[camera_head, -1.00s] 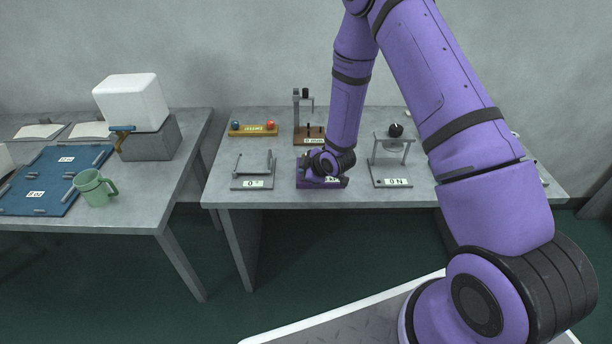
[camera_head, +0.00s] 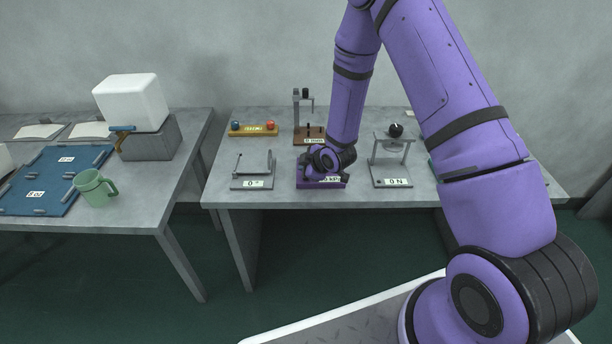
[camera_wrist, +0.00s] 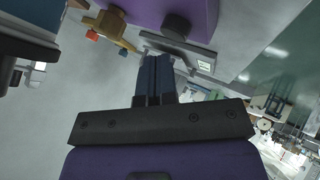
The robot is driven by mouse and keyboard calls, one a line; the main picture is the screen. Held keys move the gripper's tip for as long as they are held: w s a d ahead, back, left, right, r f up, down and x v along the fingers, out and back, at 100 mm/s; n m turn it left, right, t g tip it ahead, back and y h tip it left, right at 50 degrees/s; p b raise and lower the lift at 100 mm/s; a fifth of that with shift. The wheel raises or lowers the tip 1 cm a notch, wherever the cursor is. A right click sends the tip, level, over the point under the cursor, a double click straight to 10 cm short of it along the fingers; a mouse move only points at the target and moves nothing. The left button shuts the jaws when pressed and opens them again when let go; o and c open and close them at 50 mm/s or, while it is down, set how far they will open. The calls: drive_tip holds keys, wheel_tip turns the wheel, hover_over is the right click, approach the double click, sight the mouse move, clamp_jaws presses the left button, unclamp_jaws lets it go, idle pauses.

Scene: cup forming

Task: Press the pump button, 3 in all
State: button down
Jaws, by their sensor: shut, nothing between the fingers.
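The purple device (camera_head: 310,184), with a "kPa" label, sits at the front middle of the right table and looks like the pump. My gripper (camera_head: 318,163) is over its back part and hides much of its top. In the wrist view the purple block (camera_wrist: 130,10) fills the top, with a dark round button (camera_wrist: 177,27) on it. My gripper (camera_wrist: 153,62) is shut and empty there, its fingertips apart from the button in the picture. I cannot tell the gap in depth.
A grey device (camera_head: 253,183) stands left of the pump, and a stand with a black knob (camera_head: 391,181) stands right. A brown-based device (camera_head: 307,136) and a yellow block (camera_head: 254,131) are behind. The left table holds a green mug (camera_head: 93,189).

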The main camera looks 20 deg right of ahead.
drive_tip(key=shift+r, duration=0.1)
drive_tip(key=shift+r, duration=2.5)
